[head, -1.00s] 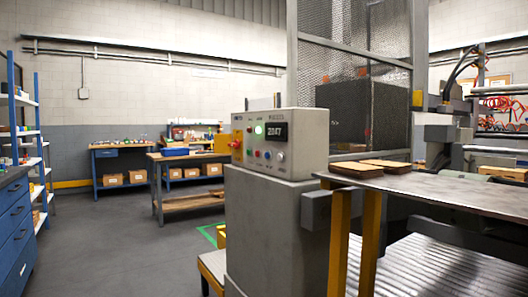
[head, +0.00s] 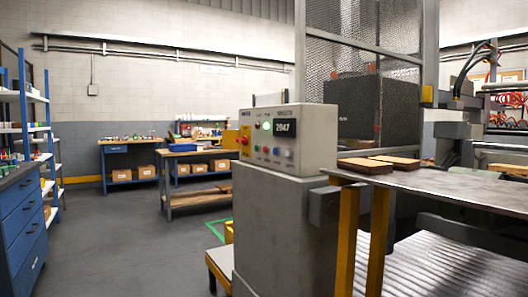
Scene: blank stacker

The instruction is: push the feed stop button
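A grey control box (head: 290,138) sits on a grey pedestal (head: 275,225) right of centre in the head view. A larger red button on yellow (head: 245,139) is at the panel's left end. The labels are too small to read, so I cannot tell which one is the feed stop button. Neither of my grippers is in view.
A metal table (head: 460,189) with yellow legs stands right of the pedestal and carries brown blocks (head: 365,166). A mesh guard (head: 365,45) rises behind. Blue drawers (head: 20,225) and shelves stand at left. The grey floor (head: 140,245) left of the pedestal is clear.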

